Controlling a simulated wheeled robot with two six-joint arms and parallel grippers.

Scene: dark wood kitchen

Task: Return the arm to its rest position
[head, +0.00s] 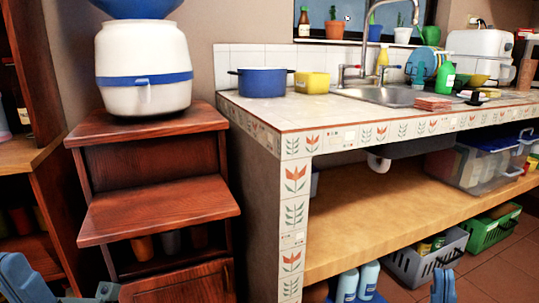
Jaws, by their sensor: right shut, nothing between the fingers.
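My right gripper (443,286) shows as a blue tip at the bottom edge, right of the middle. It is shut, with nothing held, in front of the low shelf area and apart from the things there. Blue parts of my left arm (20,279) come in at the bottom left corner. The left gripper (105,291) is mostly cut off by the bottom edge, so its jaw state is unclear.
A tiled counter (330,116) holds a blue pot (262,82), a yellow container (312,82) and a sink (395,95). A wooden cabinet (155,210) stands left under a white water jug (143,65). Bottles (347,285) and crates (405,262) stand low at right.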

